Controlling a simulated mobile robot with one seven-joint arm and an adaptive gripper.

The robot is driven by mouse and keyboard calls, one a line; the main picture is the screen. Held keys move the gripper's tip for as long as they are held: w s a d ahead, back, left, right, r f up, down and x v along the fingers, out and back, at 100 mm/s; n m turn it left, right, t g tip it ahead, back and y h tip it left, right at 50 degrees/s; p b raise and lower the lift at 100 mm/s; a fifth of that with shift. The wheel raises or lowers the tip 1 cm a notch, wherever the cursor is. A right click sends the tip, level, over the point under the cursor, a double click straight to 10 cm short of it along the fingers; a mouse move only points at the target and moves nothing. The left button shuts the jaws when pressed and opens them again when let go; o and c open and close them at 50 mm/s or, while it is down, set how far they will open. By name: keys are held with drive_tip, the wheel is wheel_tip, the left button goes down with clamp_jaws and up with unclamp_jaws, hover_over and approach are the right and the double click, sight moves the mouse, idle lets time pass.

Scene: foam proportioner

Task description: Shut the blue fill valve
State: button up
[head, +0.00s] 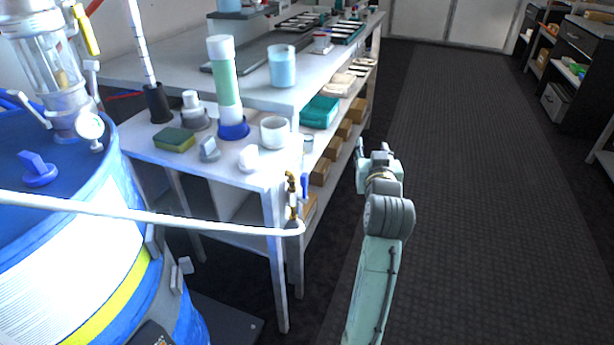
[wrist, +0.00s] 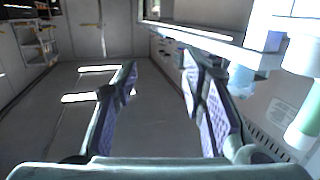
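A brass valve (head: 292,197) rises from the end of the white pipe (head: 190,216), at the front corner of the bench. Its small blue handle (head: 305,184) is on its right side and looks upright, roughly in line with the valve body. My gripper (head: 375,152) is to the right of this valve, over the aisle and apart from it. In the wrist view, the two fingers of my gripper (wrist: 160,68) are spread with nothing between them. The valve cannot be made out in the wrist view.
A blue drum (head: 130,210) stands at left with a blue knob (head: 38,168) and a gauge (head: 89,125) on top. A yellow handle (head: 86,32) is above it. The bench (head: 255,95) holds cylinders, cups and a sponge (head: 175,139). The dark aisle floor (head: 480,180) is clear.

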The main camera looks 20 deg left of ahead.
wheel_tip(320, 180, down, 7)
drive_tip(key=w+d+n+g+y, duration=0.1)
drive_tip(key=w+g, duration=0.1)
drive_tip(key=g, duration=0.1)
drive_tip(key=n+g+y, duration=1.2)
drive_tip(key=n+y, duration=0.1)
approach(308, 177)
drive_tip(key=a+p, duration=0.1)
drive_tip(key=a, duration=0.2)
drive_tip(key=a+p, duration=0.1)
drive_tip(key=a, duration=0.2)
drive_tip(key=a+p, duration=0.1)
drive_tip(key=a, duration=0.2)
drive_tip(key=shift+w+a+r, duration=0.1)
drive_tip(key=shift+a+r, duration=0.25)
drive_tip(key=shift+a+f, duration=0.1)
drive_tip(key=shift+a, duration=0.5)
drive_tip(key=shift+c, duration=0.4)
clamp_jaws()
